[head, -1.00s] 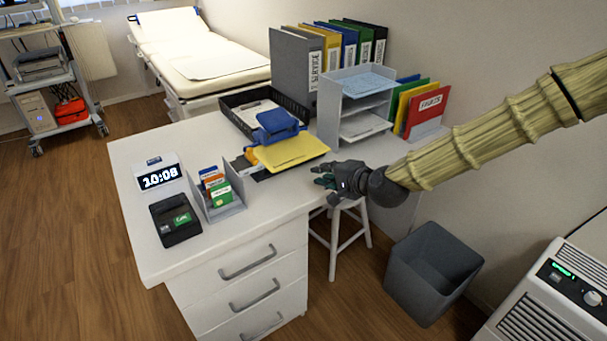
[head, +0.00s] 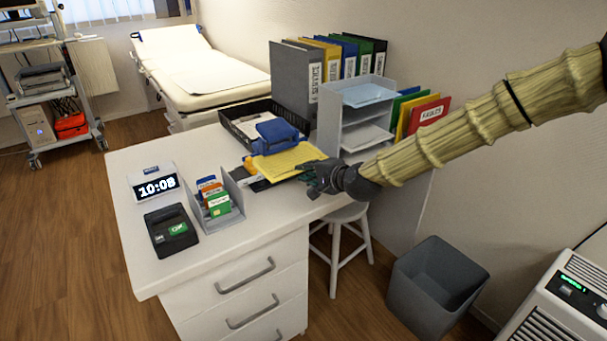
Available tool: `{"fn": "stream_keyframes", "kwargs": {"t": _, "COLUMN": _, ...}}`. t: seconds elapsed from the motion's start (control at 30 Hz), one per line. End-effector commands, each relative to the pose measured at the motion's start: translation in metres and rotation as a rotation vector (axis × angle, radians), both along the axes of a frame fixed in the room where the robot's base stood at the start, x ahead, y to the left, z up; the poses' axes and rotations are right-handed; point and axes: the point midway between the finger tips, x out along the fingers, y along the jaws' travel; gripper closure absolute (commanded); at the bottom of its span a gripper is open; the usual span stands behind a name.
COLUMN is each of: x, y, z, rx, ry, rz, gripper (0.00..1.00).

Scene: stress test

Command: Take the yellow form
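The yellow form (head: 290,162) lies near the back of the white desk, on top of some dark and pale items, with its right end nearest my gripper. A blue object (head: 276,135), which looks like a hole punch, sits on its back left part and hides some of it. My gripper (head: 309,179) is at the form's right corner, one finger over the edge and another lower down. Its fingers look spread. Whether they touch the form cannot be told.
A grey tray rack (head: 352,115) stands just behind my gripper, with coloured folders (head: 428,113) beside it. A black tray (head: 233,128) lies behind the form. A card holder (head: 229,213), clock (head: 157,186) and card terminal (head: 172,230) stand front left. A stool (head: 345,215) stands below.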

Motion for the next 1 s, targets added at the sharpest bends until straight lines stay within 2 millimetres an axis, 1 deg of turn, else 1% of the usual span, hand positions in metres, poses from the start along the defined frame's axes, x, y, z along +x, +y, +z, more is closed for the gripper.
{"fn": "stream_keyframes", "kwargs": {"t": 0.2, "x": 0.011, "y": 0.008, "z": -0.006, "rx": -0.001, "ry": 0.0, "rz": 0.0, "gripper": 0.82}}
{"fn": "stream_keyframes", "kwargs": {"t": 0.6, "x": 0.014, "y": 0.01, "z": -0.007, "rx": -0.001, "ry": 0.0, "rz": 0.0, "gripper": 0.82}}
{"fn": "stream_keyframes", "kwargs": {"t": 0.8, "x": 0.013, "y": 0.01, "z": -0.007, "rx": -0.001, "ry": 0.0, "rz": 0.0, "gripper": 1.0}}
{"fn": "stream_keyframes", "kwargs": {"t": 1.0, "x": 0.013, "y": 0.01, "z": -0.006, "rx": -0.001, "ry": 0.001, "rz": 0.0, "gripper": 1.0}}
